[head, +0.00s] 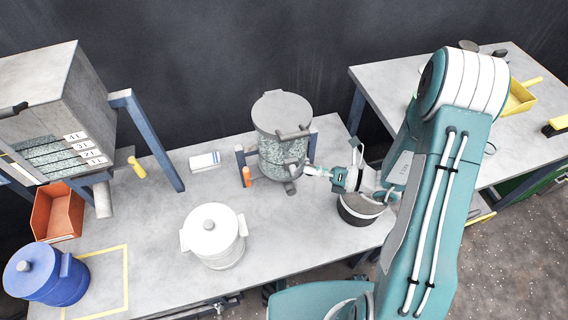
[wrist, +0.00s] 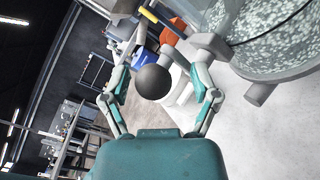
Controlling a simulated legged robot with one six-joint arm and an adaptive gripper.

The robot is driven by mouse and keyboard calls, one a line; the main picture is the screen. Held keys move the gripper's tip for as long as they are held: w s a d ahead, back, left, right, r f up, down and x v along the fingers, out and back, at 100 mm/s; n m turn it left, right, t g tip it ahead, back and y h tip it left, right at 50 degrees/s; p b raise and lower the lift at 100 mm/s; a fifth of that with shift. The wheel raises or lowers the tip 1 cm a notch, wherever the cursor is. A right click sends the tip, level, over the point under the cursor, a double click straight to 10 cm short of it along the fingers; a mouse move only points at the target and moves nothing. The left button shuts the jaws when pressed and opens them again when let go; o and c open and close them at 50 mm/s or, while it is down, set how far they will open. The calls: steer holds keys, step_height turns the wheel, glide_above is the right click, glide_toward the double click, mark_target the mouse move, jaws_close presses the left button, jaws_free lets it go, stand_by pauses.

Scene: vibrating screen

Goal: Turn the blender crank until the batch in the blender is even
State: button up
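The blender (head: 283,122) is a grey lidded cylinder with a clear lower body, standing near the back of the table. Its batch, pale flecks in grey-green, shows through the wall in the wrist view (wrist: 285,45); I cannot tell how even it is. A dark round knob (wrist: 153,82), apparently the crank's grip, sits between my fingers in the wrist view. A grey bar (wrist: 208,45) lies beyond it, by the blender. My gripper (head: 310,171) is at the blender's right side. Its fingers (wrist: 168,50) are spread, with visible gaps to the knob.
A dark-rimmed pot (head: 360,208) stands under my wrist, close to my arm. A white lidded pot (head: 213,235) and a blue lidded drum (head: 46,273) stand on the table (head: 160,225). An orange-handled item (head: 246,177) is left of the blender. The screen box (head: 50,95) is at left.

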steer(key=v, duration=0.6)
stand_by(0.5)
steer(key=shift+d, duration=0.1)
steer(key=d+n+g, duration=0.1)
steer(key=d+n, duration=0.1)
steer(key=n, duration=0.9)
steer(key=d+n+g, duration=0.1)
steer(key=d+n, duration=0.2)
steer(key=n, duration=0.8)
steer(key=shift+y, duration=0.3)
steer(key=a, duration=0.3)
steer(key=w+a, duration=0.1)
steer(key=a, duration=0.7)
steer(key=shift+w, duration=0.2)
